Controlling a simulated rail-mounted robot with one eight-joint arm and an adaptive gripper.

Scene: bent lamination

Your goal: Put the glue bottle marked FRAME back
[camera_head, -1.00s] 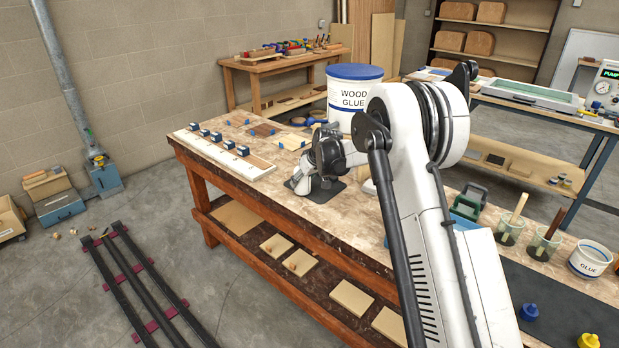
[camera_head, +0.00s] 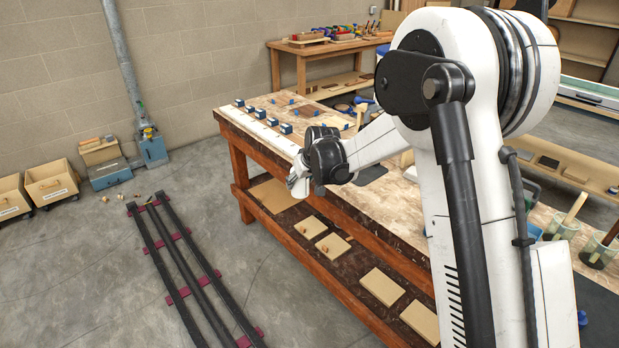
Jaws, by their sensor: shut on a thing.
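My gripper (camera_head: 297,186) is at the front edge of the long workbench (camera_head: 385,210), low and left of my arm's dark wrist. It is small and pale here, and the wrist partly covers it. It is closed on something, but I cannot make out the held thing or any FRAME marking. A small blue piece (camera_head: 582,318), perhaps a bottle top, shows at the far right beside my arm. No label is readable on it.
A white strip with several blue-topped blocks (camera_head: 262,116) lies along the bench's left end. Glass jars with brushes (camera_head: 563,228) stand at the right. Boards lie on the lower shelf (camera_head: 325,235). Dark floor rails (camera_head: 185,265) run left of the bench, with open floor around them.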

